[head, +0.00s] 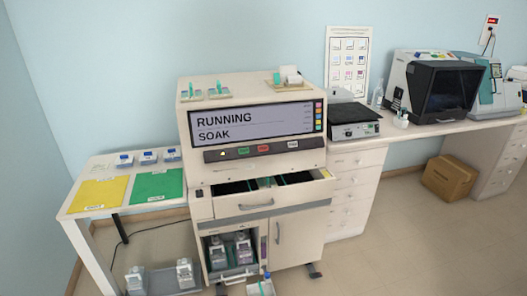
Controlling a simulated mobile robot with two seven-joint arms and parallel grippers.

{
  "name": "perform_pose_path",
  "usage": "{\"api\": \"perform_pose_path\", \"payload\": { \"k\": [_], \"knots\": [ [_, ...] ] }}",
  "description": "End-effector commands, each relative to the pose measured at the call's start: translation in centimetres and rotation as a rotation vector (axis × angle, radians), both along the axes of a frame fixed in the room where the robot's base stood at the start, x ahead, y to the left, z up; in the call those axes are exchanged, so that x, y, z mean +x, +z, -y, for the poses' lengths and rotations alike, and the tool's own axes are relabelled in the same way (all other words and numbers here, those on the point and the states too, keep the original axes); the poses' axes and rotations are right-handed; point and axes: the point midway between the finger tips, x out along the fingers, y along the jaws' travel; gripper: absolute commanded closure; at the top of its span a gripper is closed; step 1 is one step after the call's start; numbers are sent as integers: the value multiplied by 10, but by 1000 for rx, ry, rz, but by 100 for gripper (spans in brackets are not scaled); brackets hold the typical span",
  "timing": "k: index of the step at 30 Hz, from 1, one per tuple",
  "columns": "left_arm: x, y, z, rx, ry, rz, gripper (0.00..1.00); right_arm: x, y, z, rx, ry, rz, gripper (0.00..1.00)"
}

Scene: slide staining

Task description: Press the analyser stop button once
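The analyser (255,90) is a cream cabinet in the middle of the head view. Its wide screen (262,122) reads RUNNING and SOAK. A dark control strip (278,150) runs below the screen. Neither of my grippers shows in this view, and nothing covers the strip.
A side table with a yellow mat (98,193) and a green mat (157,186) stands left. An open drawer (262,200) juts out below the strip. Bottles (243,250) sit in the lower bay. A cardboard box (449,177) lies right, with open floor before it.

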Motion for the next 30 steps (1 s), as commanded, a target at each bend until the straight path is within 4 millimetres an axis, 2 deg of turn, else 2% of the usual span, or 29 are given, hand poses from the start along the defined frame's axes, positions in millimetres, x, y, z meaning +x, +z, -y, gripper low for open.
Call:
{"api": "perform_pose_path", "payload": {
  "k": [10, 11, 16, 30],
  "knots": [
    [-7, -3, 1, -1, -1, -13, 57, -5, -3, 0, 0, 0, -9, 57],
    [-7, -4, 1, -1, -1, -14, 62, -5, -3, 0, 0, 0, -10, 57],
    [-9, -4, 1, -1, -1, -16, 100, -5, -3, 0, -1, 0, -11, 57],
    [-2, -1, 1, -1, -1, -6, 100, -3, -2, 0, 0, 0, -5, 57]
  ]
}}
